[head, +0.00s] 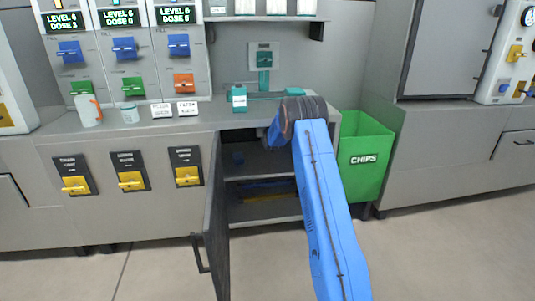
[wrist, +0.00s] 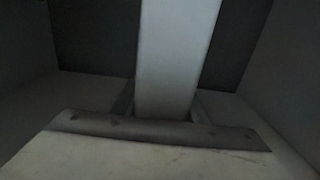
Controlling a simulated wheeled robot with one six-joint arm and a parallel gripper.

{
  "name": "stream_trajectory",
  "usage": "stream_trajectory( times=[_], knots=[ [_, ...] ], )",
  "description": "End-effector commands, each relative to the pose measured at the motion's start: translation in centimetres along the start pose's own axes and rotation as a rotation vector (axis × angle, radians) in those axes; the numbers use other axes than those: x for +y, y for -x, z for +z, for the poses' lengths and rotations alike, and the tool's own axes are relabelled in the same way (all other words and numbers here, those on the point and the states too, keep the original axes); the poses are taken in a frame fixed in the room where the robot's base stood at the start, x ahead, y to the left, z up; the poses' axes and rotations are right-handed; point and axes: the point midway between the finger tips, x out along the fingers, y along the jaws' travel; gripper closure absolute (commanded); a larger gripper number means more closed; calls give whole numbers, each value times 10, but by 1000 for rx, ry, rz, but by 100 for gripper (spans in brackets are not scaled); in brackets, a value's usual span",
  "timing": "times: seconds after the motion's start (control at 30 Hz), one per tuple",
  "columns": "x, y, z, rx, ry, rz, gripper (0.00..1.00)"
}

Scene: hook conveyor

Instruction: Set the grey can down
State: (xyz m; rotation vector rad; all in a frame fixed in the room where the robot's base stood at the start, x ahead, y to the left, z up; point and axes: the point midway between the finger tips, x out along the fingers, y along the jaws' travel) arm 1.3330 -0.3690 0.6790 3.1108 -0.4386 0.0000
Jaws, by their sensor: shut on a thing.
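In the dark wrist view, my gripper (wrist: 164,104) is shut on a pale grey upright shape, the grey can (wrist: 178,55). A finger shows on each side of its lower part. The can's far end runs out of the top of the view, and whether it touches a surface cannot be told. In the head view, my blue arm reaches to the open cupboard (head: 262,213) under the counter. My gripper and the can are hidden there behind my arm and the counter.
The cupboard door (head: 216,225) stands open at the left of the opening. The counter above holds a teal bottle (head: 239,98).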

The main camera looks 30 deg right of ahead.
Motion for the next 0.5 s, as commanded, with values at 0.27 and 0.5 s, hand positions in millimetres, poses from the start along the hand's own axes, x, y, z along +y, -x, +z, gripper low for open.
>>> stream_trajectory(
  times=[0.27,0.5],
  knots=[
    [0,0,32,-2,0,0,100],
    [0,0,62,0,0,0,100]
  ],
)
